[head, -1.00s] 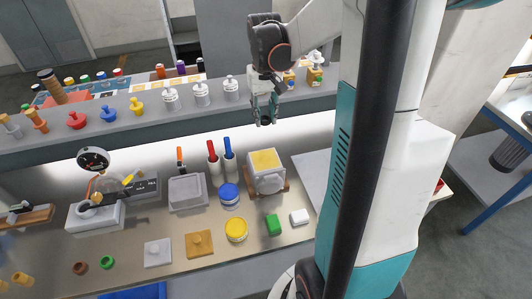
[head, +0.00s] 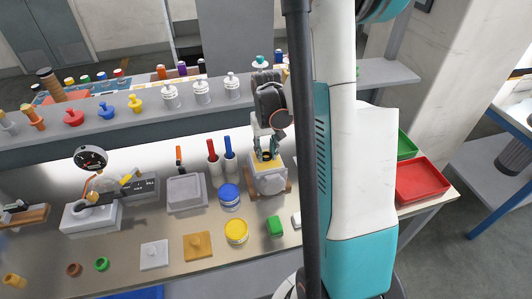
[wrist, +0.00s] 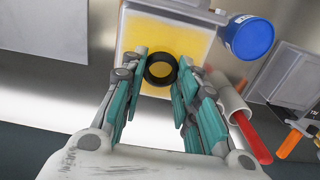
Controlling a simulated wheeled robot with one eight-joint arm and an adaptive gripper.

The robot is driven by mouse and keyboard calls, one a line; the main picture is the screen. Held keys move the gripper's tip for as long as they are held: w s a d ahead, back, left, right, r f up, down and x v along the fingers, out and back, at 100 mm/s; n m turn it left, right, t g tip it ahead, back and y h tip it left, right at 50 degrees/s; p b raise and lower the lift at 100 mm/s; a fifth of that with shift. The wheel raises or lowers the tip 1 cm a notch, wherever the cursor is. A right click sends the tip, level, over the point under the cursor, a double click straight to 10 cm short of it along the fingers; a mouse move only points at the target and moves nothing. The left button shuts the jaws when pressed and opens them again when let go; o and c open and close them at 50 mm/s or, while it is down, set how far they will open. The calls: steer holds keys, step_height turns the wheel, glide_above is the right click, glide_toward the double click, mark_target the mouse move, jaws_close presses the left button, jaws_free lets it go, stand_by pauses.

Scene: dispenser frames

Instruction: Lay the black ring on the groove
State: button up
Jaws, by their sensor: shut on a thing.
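The black ring (wrist: 161,69) is held between the fingertips of my gripper (wrist: 160,80) in the wrist view. Its hole shows yellow through it. My gripper also shows in the head view (head: 266,153), pointing down over a white block with a yellow top (head: 268,182). The block sits on a brown wooden base. In the wrist view the yellow top (wrist: 189,46) fills the area behind the ring. I cannot tell whether the ring touches it. I cannot make out a groove; the ring and fingers cover part of the yellow top.
A blue-lidded jar (head: 230,196) and red and blue upright handles stand left of the block. A yellow-lidded jar (head: 236,232) and a green block (head: 275,226) are in front. The raised grey shelf (head: 120,112) runs behind. Red (head: 422,180) and green trays lie at right.

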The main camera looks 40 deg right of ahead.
steer(key=shift+f, duration=0.3)
steer(key=o, duration=0.7)
steer(key=shift+o, duration=0.2)
step_height(320, 180, up, 12)
steer(key=p, duration=0.2)
steer(key=shift+r, duration=0.15)
steer(key=shift+a, duration=0.1)
